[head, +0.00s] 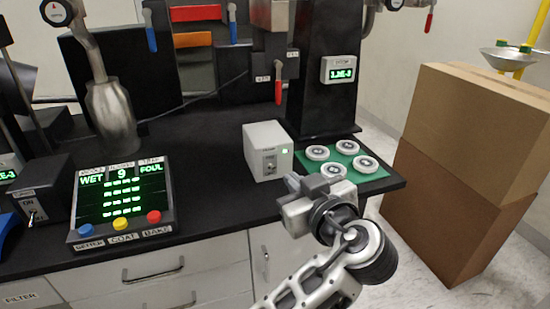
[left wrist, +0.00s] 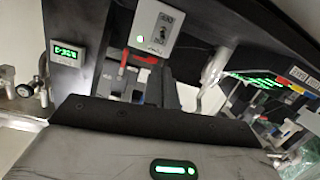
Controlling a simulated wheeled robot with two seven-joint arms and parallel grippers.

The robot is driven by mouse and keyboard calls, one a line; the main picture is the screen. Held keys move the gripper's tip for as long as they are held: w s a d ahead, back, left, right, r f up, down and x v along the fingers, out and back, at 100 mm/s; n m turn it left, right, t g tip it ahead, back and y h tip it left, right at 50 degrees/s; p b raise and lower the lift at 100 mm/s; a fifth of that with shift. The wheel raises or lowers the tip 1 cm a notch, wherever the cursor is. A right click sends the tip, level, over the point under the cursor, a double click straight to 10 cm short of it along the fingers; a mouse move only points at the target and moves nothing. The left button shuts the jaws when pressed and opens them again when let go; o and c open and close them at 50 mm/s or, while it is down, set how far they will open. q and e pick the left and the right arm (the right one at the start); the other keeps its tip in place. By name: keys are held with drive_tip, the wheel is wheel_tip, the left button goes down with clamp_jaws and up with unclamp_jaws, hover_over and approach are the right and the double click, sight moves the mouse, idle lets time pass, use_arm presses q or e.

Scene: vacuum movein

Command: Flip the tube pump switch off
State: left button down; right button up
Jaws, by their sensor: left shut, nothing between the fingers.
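A pale grey box (head: 262,152) with a small toggle switch and a lit green lamp on its front stands on the black bench. It also shows in the left wrist view (left wrist: 168,22), with the toggle on its face and the green lamp lit. Its label is too small to read. My left gripper (head: 306,184) is shut and empty, in front of the box and low to its right. In the left wrist view, the dark fingers (left wrist: 163,88) point towards the box, below its switch in the picture. I cannot tell contact, but a gap seems to show. My right gripper is out of view.
A green mat (head: 345,158) with several white round pieces lies right of the box. Cardboard boxes (head: 470,150) stand on the floor at the right. A control panel (head: 122,200) and a black box with an ON switch (head: 38,195) sit on the left.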

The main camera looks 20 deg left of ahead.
use_arm(q)
drive_tip(key=p, duration=0.1)
approach(268, 157)
drive_tip(key=x, duration=0.5)
drive_tip(key=shift+w+a, duration=0.15)
drive_tip(key=shift+w, duration=0.05)
drive_tip(key=shift+w+a, duration=0.2)
drive_tip(key=shift+w, duration=0.05)
drive_tip(key=shift+f, duration=0.1)
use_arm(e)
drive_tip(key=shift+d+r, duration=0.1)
